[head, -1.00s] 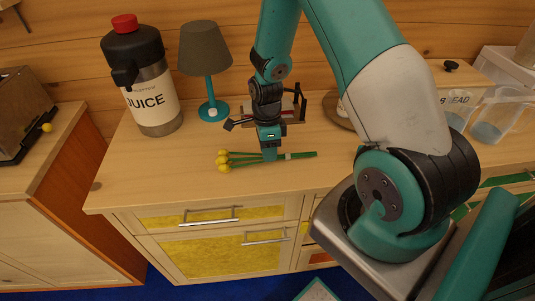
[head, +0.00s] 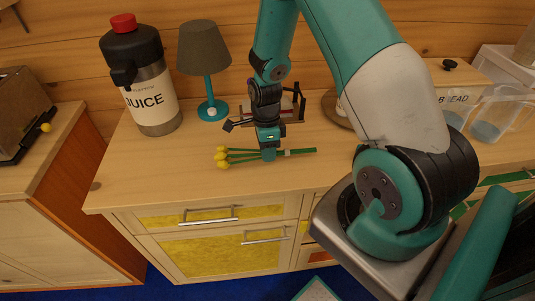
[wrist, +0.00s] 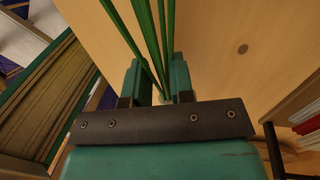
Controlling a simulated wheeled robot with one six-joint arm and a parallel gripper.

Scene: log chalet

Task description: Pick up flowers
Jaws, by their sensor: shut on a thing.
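The flowers (head: 236,155) are a small bunch with yellow heads and green stems, lying roughly level at the counter top, heads to the left. A pale band wraps the stems just right of my gripper. My gripper (head: 269,154) points down over the middle of the stems and is shut on them. In the wrist view, the green stems (wrist: 150,40) run up from between the two teal fingers of my gripper (wrist: 158,85). The yellow heads are outside the wrist view. I cannot tell whether the bunch is clear of the wood.
A juice jug (head: 148,85) and a grey-shaded lamp (head: 207,75) stand at the back left. A dark rack (head: 292,108) stands behind my gripper. A bread box (head: 455,85) and clear containers (head: 495,112) are at the right. The counter (head: 165,180) is clear at front left.

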